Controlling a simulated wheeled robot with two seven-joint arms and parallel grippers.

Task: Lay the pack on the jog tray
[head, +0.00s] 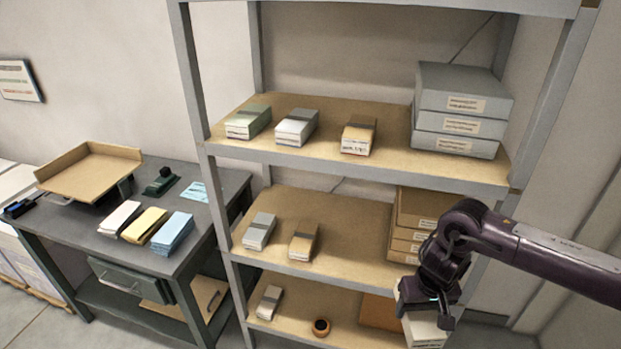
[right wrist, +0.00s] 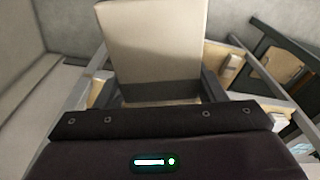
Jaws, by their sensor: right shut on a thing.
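The pack is a cream-white block with a grey band, filling the upper middle of the right wrist view (right wrist: 152,48). My right gripper (right wrist: 161,92) is shut on it, a dark finger at each side of the band. In the head view my right gripper (head: 430,297) is at the lower right in front of the shelves, and part of the pack (head: 424,332) shows below it. The jog tray (head: 90,172) is a tan, tilted, shallow tray, bare, on the table at the far left, well away from my gripper. My left gripper is not in view.
A grey shelf rack (head: 350,172) holds several banded packs and stacked boxes. On the dark table (head: 185,200) lie white, yellow and blue stacks (head: 172,233), a dark stapler-like tool (head: 160,182) and blue slips. A brown roll (head: 321,327) sits on the bottom shelf.

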